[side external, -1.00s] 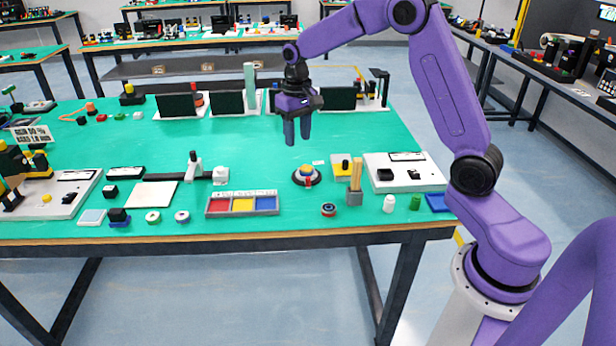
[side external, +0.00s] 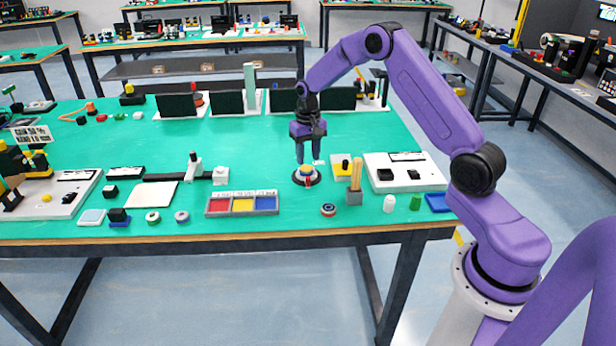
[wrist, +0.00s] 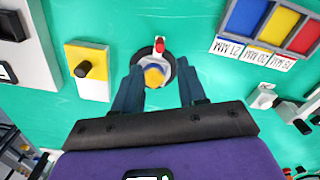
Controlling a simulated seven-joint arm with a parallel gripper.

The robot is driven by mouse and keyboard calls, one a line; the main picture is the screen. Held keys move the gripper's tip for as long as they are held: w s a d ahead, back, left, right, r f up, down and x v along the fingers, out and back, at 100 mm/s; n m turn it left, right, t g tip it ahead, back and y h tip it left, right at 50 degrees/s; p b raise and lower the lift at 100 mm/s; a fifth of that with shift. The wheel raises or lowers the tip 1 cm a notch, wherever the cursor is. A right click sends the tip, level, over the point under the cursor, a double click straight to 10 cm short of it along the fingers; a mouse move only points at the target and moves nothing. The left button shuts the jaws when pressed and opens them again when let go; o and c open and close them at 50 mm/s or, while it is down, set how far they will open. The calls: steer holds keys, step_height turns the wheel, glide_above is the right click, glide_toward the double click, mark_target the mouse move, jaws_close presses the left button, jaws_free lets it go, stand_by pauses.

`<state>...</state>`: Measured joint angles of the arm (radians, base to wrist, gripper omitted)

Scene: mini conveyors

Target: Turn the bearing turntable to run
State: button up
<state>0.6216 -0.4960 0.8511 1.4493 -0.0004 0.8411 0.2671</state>
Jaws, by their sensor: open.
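The bearing turntable (side external: 306,176) stands on the green table, a dark round base with a yellow centre and a red mark on its front side. In the wrist view the turntable (wrist: 154,72) shows a black ring, a pale inner disc, the yellow centre and a red-tipped pointer at its far edge. My gripper (side external: 308,160) is open and points down just above and behind the turntable. In the wrist view its two fingers (wrist: 158,92) stand left and right of the turntable's near part. I cannot tell whether they touch it. Nothing is held.
A yellow-and-white block with a black knob (side external: 342,166) and a grey holder with wooden sticks (side external: 354,196) stand close to the right. A tray with red, yellow and blue compartments (side external: 242,213) lies to the front left. Bare green table lies behind and left.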

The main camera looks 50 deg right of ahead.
mark_target(308, 178)
step_height(308, 178, down, 8)
steer(key=shift+f, duration=0.15)
stand_by(0.3)
jaws_close()
